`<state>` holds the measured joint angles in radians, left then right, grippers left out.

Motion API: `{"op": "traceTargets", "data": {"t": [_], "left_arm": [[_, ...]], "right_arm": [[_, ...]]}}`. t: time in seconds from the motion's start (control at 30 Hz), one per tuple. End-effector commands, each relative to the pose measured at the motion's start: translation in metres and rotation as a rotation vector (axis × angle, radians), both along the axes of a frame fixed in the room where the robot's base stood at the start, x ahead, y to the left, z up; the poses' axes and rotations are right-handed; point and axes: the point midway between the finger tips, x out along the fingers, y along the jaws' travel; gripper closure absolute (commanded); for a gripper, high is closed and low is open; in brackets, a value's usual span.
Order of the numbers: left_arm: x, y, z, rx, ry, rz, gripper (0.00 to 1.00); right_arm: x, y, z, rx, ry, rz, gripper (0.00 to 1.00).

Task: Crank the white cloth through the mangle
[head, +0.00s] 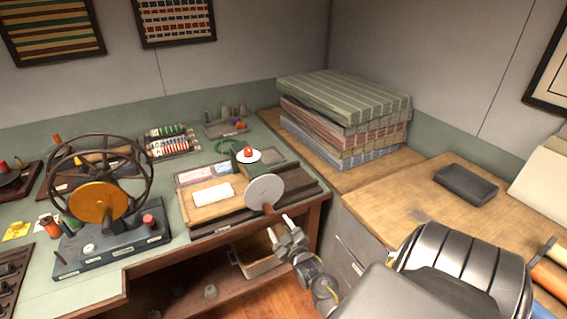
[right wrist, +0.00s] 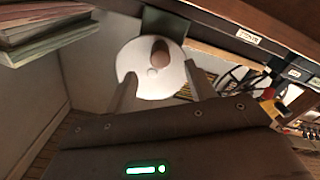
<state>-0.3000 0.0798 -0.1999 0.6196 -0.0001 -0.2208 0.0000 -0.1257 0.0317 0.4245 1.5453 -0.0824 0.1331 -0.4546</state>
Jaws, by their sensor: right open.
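The mangle (head: 318,190) stands at the right end of the green-topped bench. The white cloth (head: 213,194) lies flat on its wooden board, left of a pale round crank disc (head: 264,190). A brown crank handle (right wrist: 160,48) sticks out from the disc towards me. My right gripper (head: 282,228) is open and empty, in front of and just below the disc. In the right wrist view its two fingers point at the disc (right wrist: 142,82), one to each side of it, with the handle beyond the tips. I cannot tell whether they touch. My left gripper is out of view.
A large spoked wheel machine (head: 105,190) stands left of the mangle. Folded striped cloths (head: 345,115) are stacked behind to the right. A dark box (head: 465,184) lies on the right-hand wooden counter.

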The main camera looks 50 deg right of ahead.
Motion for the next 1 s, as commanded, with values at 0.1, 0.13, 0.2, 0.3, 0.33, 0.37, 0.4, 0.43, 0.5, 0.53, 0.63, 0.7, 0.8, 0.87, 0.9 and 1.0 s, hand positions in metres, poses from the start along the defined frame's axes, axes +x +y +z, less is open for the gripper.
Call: {"op": "traceTargets", "data": {"t": [0.1, 0.13, 0.2, 0.3, 0.33, 0.37, 0.4, 0.43, 0.5, 0.53, 0.63, 0.7, 0.8, 0.87, 0.9, 1.0], "left_arm": [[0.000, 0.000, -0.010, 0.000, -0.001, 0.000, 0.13], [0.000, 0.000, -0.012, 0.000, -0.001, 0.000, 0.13], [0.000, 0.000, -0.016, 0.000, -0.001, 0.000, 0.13], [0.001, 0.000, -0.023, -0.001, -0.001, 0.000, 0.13], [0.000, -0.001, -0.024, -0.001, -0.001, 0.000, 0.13], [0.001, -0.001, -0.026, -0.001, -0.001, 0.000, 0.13], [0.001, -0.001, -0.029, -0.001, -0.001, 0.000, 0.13], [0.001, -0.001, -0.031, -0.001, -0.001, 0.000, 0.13], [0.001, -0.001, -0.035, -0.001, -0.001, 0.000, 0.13], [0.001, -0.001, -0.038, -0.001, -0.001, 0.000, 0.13], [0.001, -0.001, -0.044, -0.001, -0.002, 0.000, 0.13], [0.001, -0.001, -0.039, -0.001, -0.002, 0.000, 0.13], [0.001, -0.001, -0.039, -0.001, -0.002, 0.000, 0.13], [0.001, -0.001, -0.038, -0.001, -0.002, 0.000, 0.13], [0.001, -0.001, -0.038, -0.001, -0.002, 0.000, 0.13], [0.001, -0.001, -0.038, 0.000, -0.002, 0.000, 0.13]], "right_arm": [[0.015, -0.005, -0.002, 0.000, -0.002, 0.000, 0.45], [0.018, -0.006, -0.002, 0.000, -0.003, 0.001, 0.45], [0.026, -0.009, -0.002, 0.000, -0.002, 0.000, 0.45], [0.037, -0.013, -0.003, 0.000, -0.002, 0.000, 0.45], [0.041, -0.014, -0.002, 0.000, -0.002, 0.000, 0.45], [0.044, -0.015, -0.002, 0.000, -0.002, 0.000, 0.45], [0.049, -0.017, -0.002, -0.001, -0.002, 0.000, 0.45], [0.052, -0.018, -0.002, -0.001, -0.002, 0.000, 0.45], [0.060, -0.021, -0.003, -0.001, -0.003, 0.001, 0.45], [0.064, -0.022, -0.003, -0.001, -0.002, 0.000, 0.45], [0.075, -0.026, -0.003, 0.000, -0.002, 0.001, 0.45], [0.072, -0.025, 0.000, 0.000, 0.000, 0.001, 0.45], [0.074, -0.026, 0.001, 0.000, 0.000, 0.001, 0.45], [0.075, -0.026, 0.001, 0.000, -0.001, 0.001, 0.45], [0.075, -0.027, 0.001, 0.000, 0.000, 0.000, 0.45], [0.075, -0.026, 0.001, 0.001, 0.000, 0.000, 0.45]]}}
